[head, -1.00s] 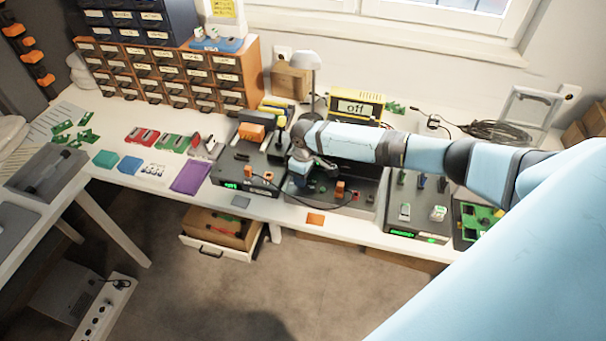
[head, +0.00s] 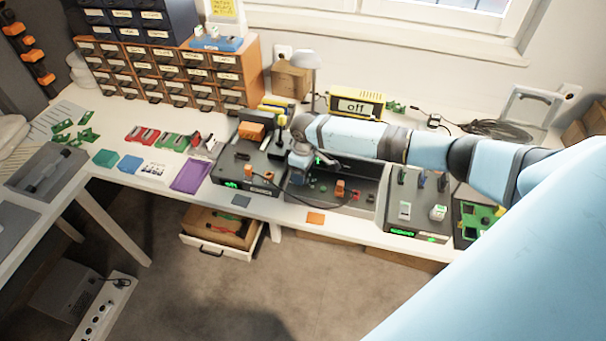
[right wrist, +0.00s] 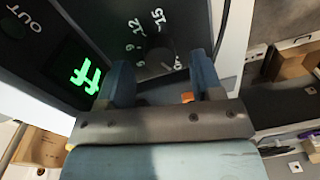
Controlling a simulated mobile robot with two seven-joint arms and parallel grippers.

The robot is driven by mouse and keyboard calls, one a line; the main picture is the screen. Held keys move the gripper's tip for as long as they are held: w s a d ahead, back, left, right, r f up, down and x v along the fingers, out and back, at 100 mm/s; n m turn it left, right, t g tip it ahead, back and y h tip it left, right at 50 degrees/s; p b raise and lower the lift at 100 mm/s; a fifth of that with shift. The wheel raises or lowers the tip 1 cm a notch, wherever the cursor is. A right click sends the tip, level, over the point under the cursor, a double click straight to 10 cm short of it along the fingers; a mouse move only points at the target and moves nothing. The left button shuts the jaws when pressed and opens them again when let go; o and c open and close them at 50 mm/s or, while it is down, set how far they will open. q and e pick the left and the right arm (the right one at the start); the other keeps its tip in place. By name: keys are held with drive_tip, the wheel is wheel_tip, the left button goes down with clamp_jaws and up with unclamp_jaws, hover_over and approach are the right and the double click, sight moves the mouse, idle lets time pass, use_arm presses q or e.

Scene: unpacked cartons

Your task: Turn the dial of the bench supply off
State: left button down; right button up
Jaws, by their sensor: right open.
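The bench supply (head: 318,160) stands in the middle of the bench, mostly behind my right arm in the head view; a bit of its green display shows there. In the right wrist view, its dark front has a lit green display (right wrist: 86,76), the word OUT and a dark round dial (right wrist: 160,50) with a white scale that includes 9, 12 and 15. My right gripper (right wrist: 160,85) is open, its two blue fingers on either side of the lower part of the dial. I cannot tell whether they touch it. The dial's pointer is not clear. My left gripper is not in view.
A dark unit (head: 247,165) stands to the left and another (head: 418,205) to the right, both with green displays. An orange block (head: 340,189) is near the gripper. Drawer cabinets (head: 165,75) stand at back left.

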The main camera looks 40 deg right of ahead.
wheel_tip(320, 180, up, 12)
drive_tip(key=shift+w+d, duration=0.15)
drive_tip(key=shift+d, duration=0.15)
idle(0.4)
drive_tip(key=s+a+f+t+y+p, duration=0.1)
drive_tip(key=s+a+f+t+y, duration=0.15)
drive_tip(key=s+a+f, duration=0.5)
drive_tip(key=s+a+f+t+y+p, duration=0.1)
drive_tip(key=s+a+f+t+p, duration=0.2)
drive_tip(key=a, duration=0.7)
drive_tip(key=s+r+m+t, duration=0.1)
drive_tip(key=s+t, duration=0.2)
drive_tip(key=s, duration=0.5)
drive_tip(key=s+r+m+t+p, duration=0.1)
drive_tip(key=s+m+t, duration=0.1)
drive_tip(key=s, duration=0.7)
drive_tip(key=shift+r+t+h, duration=0.25)
drive_tip(key=shift+t+h, duration=0.2)
